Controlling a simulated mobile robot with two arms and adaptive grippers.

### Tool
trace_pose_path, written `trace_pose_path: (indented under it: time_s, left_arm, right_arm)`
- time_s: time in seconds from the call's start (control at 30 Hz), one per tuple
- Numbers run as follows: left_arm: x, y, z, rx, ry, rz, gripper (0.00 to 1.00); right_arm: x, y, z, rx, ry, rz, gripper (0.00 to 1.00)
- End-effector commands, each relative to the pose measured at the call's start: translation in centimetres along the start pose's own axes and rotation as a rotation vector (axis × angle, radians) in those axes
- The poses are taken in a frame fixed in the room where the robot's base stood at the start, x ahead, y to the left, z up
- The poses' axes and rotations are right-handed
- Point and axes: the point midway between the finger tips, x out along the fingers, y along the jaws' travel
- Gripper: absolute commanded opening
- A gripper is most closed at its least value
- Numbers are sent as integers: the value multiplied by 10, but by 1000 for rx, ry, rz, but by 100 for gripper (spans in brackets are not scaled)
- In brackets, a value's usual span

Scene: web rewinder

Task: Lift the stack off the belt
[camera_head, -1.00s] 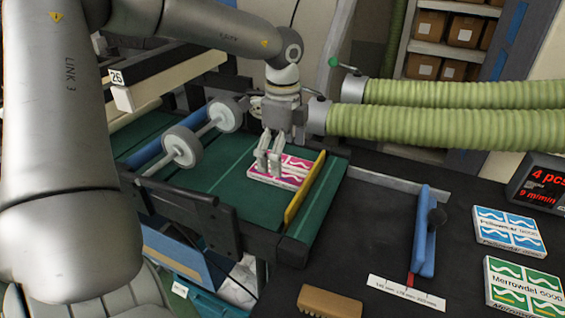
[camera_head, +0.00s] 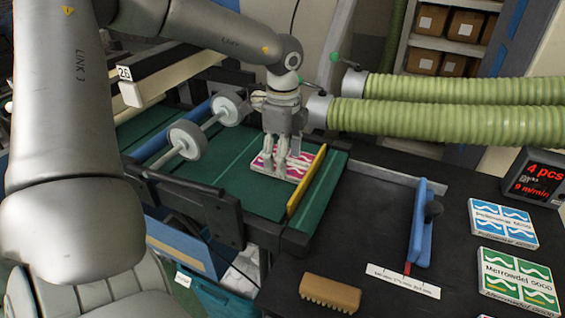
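The stack (camera_head: 294,172) is pink and white printed material lying flat on the green belt (camera_head: 232,178), against the yellow guide (camera_head: 306,182). My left gripper (camera_head: 281,168) points down over the stack. Its fingers are apart and cover part of the stack's middle. I cannot tell whether the fingertips touch it. My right gripper is not in view.
Two grey rollers (camera_head: 187,140) stand over the belt on the left. Green hoses (camera_head: 450,120) run behind. The black table holds a blue stop (camera_head: 421,225), a brush (camera_head: 330,292), a ruler strip (camera_head: 403,280), a blue stack (camera_head: 503,223), a green stack (camera_head: 517,282) and a display (camera_head: 540,178).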

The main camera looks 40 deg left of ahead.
Motion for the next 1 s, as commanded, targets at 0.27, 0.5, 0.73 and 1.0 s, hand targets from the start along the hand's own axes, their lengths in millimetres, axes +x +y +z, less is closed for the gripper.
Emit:
trace_pose_path:
  time_s: [0.27, 0.5, 0.73, 1.0]
  left_arm:
    - [9, 0, 3, -5, -1, 1, 0]
    - [10, 0, 4, -5, -2, 1, 0]
    - [10, -1, 4, -5, -2, 0, 0]
    - [-21, -3, 2, -5, 0, -9, 0]
  right_arm:
    - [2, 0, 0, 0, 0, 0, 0]
    - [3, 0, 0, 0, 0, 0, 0]
    - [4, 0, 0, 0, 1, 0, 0]
    - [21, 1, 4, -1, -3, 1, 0]
